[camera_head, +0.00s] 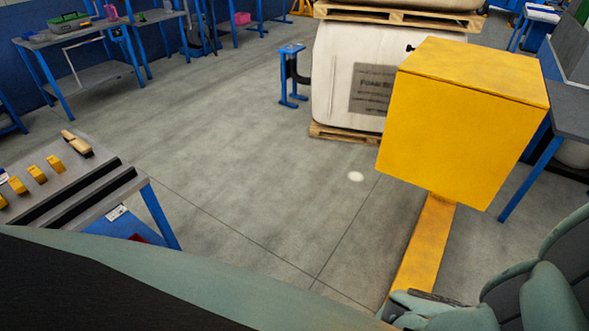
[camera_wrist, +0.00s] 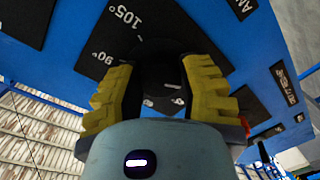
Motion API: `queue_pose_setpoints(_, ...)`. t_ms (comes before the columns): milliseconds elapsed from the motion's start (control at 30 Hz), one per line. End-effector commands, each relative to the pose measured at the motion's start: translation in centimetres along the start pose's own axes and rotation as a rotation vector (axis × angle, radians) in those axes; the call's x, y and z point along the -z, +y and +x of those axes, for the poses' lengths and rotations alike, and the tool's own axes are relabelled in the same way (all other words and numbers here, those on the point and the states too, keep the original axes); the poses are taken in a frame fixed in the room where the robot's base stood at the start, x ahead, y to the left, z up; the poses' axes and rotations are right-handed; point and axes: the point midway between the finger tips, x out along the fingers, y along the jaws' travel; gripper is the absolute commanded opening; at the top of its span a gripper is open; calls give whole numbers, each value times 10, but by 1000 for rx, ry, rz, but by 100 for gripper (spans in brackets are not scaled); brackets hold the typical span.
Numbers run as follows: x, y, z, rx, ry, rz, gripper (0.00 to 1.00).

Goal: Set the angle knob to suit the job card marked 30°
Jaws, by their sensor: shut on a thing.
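In the wrist view, a black angle dial plate (camera_wrist: 108,32) is on a blue panel (camera_wrist: 203,38), with white marks reading 105° and 90°. A dark round knob (camera_wrist: 160,72) stands at the middle of the plate. My gripper (camera_wrist: 161,84) has its two yellow ridged fingers on either side of the knob and is shut on it. The gripper body hides the lower part of the dial. I cannot tell where the knob points, and no 30° mark is readable. No job card marked 30° can be made out.
Black labels (camera_wrist: 284,84) sit on the panel to the right. In the head view, a yellow box on a post (camera_head: 460,120) stands at right. A bench with yellow pieces (camera_head: 110,190) is at left. A white sack on a pallet (camera_head: 345,85) stands behind clear grey floor (camera_head: 250,160).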

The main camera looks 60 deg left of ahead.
Motion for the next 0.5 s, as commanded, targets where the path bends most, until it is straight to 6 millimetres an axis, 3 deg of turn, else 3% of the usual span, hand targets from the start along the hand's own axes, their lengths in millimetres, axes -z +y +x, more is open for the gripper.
queue_pose_setpoints(233,2,1,0,-4,6,-3,2)
queue_pose_setpoints(267,2,1,0,-4,6,-3,43)
queue_pose_setpoints(500,1,0,0,-1,4,-1,68)
